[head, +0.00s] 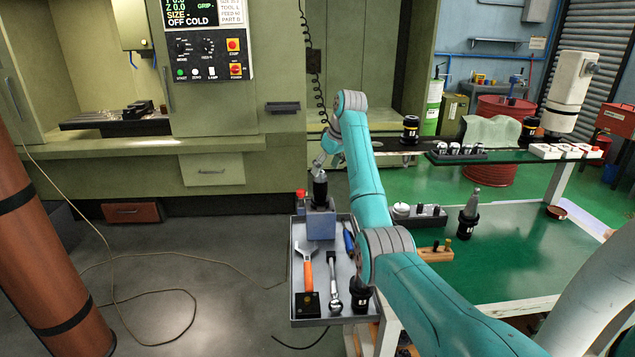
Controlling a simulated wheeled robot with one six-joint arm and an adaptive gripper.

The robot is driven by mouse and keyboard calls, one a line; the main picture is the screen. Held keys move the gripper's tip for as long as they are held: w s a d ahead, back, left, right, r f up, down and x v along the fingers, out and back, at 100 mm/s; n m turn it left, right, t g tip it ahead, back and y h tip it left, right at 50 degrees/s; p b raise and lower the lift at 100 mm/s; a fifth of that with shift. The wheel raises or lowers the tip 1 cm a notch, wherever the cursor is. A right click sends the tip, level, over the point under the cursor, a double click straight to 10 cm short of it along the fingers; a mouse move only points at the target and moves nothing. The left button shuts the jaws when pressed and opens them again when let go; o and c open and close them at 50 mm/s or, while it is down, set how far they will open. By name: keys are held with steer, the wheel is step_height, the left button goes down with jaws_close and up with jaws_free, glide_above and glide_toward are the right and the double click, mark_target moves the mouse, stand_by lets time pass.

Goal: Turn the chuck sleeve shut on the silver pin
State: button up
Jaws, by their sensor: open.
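A dark chuck (320,191) stands upright in a blue-grey block (320,224) at the back of the grey tray. Its sleeve cannot be told apart from its body at this size. My gripper (319,168) is small and partly hidden by my arm. It is open, at the top of the chuck; I cannot tell whether its fingers touch or surround the sleeve. I cannot make out the silver pin; the gripper covers the chuck's upper end.
The grey tray (295,262) holds an orange-handled tool (308,276), a ratchet (334,285) and a black holder (361,294). A red knob (300,194) sits beside the block. The green table (520,255) at right carries a black toolholder (468,214) and a wooden block (436,251).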

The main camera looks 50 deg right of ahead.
mark_target(323, 176)
steer(key=x, duration=0.7)
steer(key=c, duration=1.2)
